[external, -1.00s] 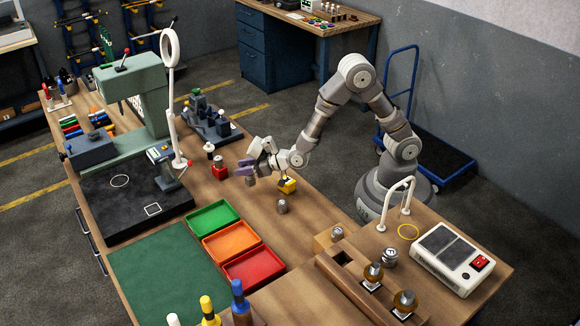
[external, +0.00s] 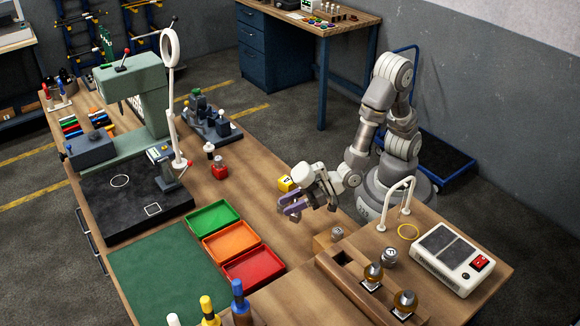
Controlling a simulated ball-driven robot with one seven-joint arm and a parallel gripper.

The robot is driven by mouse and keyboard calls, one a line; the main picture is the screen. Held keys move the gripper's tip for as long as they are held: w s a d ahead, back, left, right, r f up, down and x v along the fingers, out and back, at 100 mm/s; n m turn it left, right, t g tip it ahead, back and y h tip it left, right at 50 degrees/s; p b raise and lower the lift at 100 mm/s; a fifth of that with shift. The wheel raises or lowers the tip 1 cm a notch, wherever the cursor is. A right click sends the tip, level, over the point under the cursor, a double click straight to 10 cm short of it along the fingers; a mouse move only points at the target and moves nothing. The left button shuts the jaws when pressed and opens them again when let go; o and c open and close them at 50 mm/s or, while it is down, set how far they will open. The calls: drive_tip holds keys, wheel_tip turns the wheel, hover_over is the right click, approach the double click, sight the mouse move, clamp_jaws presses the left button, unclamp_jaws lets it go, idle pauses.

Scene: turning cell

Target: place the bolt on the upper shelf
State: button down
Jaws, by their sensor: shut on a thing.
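My gripper (external: 290,208), with purple fingers, is low over the wooden bench, in front of the yellow block. It is shut on a small dark grey piece (external: 295,216), mostly hidden by the fingers; it may be the bolt, but its shape is not clear. A raised wooden section (external: 446,226) stands at the right end of the bench; I cannot tell whether it is the upper shelf.
Grey pieces (external: 337,233) stand nearby. A white arched rail (external: 396,186) and a white device (external: 452,258) occupy the right. Green, orange and red trays (external: 254,268) lie left of my gripper.

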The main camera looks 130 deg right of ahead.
drive_tip(key=s+d+f+m+g+h+p, duration=0.1)
drive_tip(key=s+d+m+g+h+p, duration=0.15)
drive_tip(key=d, duration=0.95)
drive_tip(key=s+d+m+g+h+p, duration=0.1)
drive_tip(key=d+m+h+p, duration=0.15)
drive_tip(key=d, duration=0.95)
drive_tip(key=shift+t, duration=0.25)
drive_tip(key=shift+w+d+f+b, duration=0.5)
drive_tip(key=shift+w+d+f, duration=0.5)
drive_tip(key=shift+w, duration=1.25)
drive_tip(key=shift+w+d+f+b, duration=0.65)
drive_tip(key=shift+w+d, duration=0.7)
drive_tip(key=shift+w, duration=0.85)
drive_tip(key=shift+w+d+f+b, duration=0.35)
drive_tip(key=shift+w+d+f, duration=0.7)
drive_tip(key=shift+w, duration=1.2)
drive_tip(key=shift+d+r, duration=0.1)
drive_tip(key=shift+f, duration=0.2)
drive_tip(key=c, duration=0.6)
unclamp_jaws()
drive_tip(key=shift+r, duration=0.15)
